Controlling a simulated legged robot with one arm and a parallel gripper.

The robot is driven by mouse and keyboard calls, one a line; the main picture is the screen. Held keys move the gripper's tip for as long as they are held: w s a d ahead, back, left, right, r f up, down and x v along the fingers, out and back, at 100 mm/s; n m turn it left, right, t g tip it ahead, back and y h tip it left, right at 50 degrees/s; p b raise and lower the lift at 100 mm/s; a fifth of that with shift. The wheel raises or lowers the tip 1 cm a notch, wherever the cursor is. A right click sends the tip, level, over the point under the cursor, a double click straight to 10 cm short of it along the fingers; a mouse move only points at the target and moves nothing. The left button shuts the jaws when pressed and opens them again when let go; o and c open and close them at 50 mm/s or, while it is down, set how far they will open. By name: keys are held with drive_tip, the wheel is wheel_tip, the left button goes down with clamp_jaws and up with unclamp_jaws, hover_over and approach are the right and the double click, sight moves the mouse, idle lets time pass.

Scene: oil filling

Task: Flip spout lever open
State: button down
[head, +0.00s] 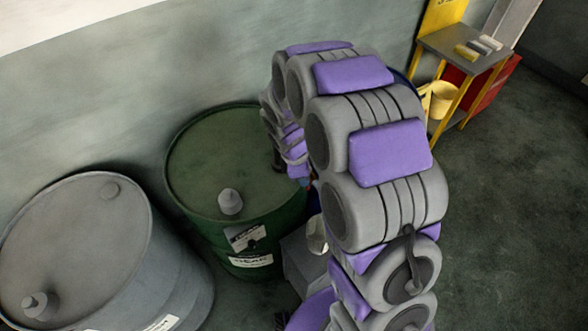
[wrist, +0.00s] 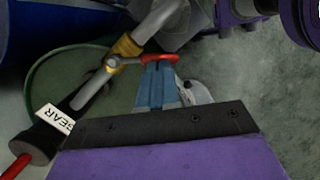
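In the wrist view, a grey metal spout pipe (wrist: 158,20) runs diagonally with a brass-coloured valve joint (wrist: 126,46) on it. A red lever (wrist: 153,58) extends to the right from this joint. My gripper (wrist: 158,66) has blue fingers that lie close together, with their tips right at the red lever. The lever crosses in front of the tips rather than clearly between them; whether they touch cannot be told. In the head view, my arm hides the gripper, the spout and the lever.
A green barrel (head: 215,150) stands left of my arm, with a grey barrel (head: 80,240) further left. A blue surface (wrist: 40,25) fills the wrist view's upper left. A black part with a white label (wrist: 54,118) lies below it.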

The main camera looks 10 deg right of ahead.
drive_tip(key=n+p, duration=0.1)
drive_tip(key=d+n+p, duration=0.1)
drive_tip(key=n, duration=0.1)
drive_tip(key=d+n+p, duration=0.1)
drive_tip(key=p, duration=0.1)
drive_tip(key=shift+s+d+n+t, duration=0.1)
drive_tip(key=shift+s+n+t, duration=0.2)
drive_tip(key=shift+t, duration=0.1)
drive_tip(key=shift+w+p, duration=0.2)
drive_tip(key=shift+p, duration=0.15)
drive_tip(key=shift+w, duration=0.2)
drive_tip(key=shift+w+p, duration=0.4)
